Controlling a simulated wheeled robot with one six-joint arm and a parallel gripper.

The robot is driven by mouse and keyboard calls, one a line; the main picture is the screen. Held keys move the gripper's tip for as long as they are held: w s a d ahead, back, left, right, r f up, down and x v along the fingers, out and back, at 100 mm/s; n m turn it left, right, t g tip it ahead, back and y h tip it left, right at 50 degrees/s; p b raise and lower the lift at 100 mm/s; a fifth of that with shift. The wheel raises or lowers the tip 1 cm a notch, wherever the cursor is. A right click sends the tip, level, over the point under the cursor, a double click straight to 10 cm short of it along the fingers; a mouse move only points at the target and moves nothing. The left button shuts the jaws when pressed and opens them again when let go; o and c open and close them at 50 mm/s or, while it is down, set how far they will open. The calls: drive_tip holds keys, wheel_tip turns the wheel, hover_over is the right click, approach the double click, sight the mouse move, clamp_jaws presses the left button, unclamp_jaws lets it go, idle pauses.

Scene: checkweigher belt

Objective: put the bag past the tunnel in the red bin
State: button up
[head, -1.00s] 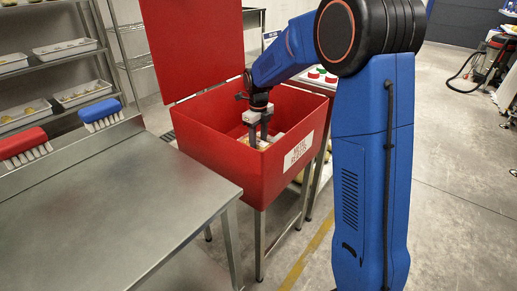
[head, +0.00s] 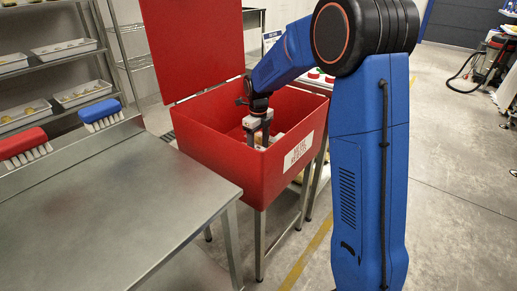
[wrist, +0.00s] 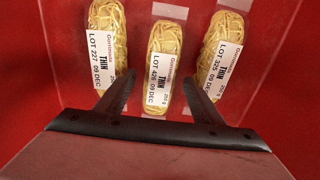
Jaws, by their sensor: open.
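My gripper (head: 258,142) is open and reaches down inside the red bin (head: 232,165), whose lid stands up at the back. The wrist view shows three bags of yellow noodles with white labels on the red bin floor: a left bag (wrist: 108,45), a middle bag (wrist: 164,60) and a right bag (wrist: 221,52). In the wrist view my open fingers (wrist: 158,77) lie on either side of the middle bag's line. I cannot tell whether they touch it. In the head view the bin's front wall and my gripper hide most of the contents.
A steel table (head: 120,195) fills the left front, with a red brush (head: 24,147) and a blue brush (head: 101,115) along its back edge. A shelf rack (head: 50,60) with trays stands behind. Open floor (head: 455,180) lies at the right.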

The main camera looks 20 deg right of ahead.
sight(259, 148)
wheel_tip(259, 148, up, 11)
idle(0.4)
